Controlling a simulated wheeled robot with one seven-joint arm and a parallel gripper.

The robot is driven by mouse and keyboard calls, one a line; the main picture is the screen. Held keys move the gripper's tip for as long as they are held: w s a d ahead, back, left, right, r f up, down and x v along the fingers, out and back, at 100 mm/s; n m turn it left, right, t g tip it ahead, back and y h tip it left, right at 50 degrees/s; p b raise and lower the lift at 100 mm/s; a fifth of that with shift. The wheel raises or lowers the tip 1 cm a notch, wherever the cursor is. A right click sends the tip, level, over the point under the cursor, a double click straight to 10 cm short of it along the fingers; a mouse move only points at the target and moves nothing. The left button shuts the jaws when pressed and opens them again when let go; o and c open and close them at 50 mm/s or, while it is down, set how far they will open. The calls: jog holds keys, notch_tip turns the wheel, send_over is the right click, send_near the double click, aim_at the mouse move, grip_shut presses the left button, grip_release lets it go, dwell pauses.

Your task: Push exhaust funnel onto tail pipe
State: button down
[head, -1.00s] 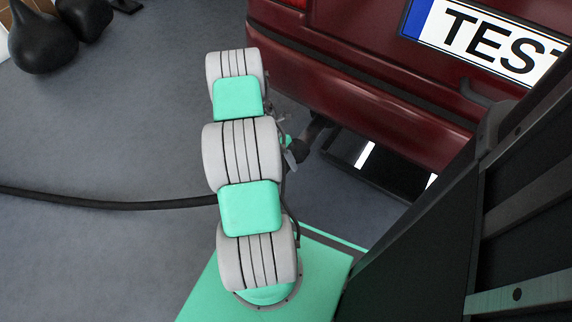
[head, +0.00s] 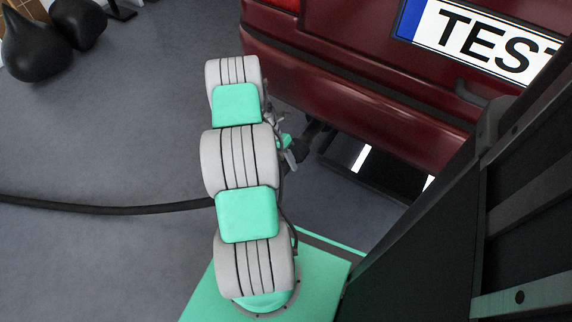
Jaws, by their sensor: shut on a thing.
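The dark red car's rear bumper (head: 350,95) spans the upper right. Under its edge, a dark exhaust funnel (head: 301,148) shows in part beside my arm, at the end of the black hose (head: 110,209). The tail pipe (head: 316,128) is a small dark shape in the bumper's shadow. I cannot tell whether funnel and pipe touch or overlap. My gripper (head: 289,152) is mostly hidden behind my arm; a green bit and a grey finger show next to the funnel, shut on it.
A dark lift part with white stripes (head: 380,170) lies under the car, right of the funnel. Black rounded bags (head: 36,48) stand at the upper left. The hose crosses the floor from the left. The grey floor (head: 110,140) left of my arm is otherwise clear.

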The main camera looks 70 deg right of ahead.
jog(key=shift+d, duration=0.15)
jog(key=c, duration=1.3)
grip_release()
jog(key=o, duration=0.5)
jog(key=p+v, duration=0.2)
jog(key=v, duration=0.5)
jog(key=shift+w+r+p, duration=0.1)
jog(key=shift+r+p, duration=0.3)
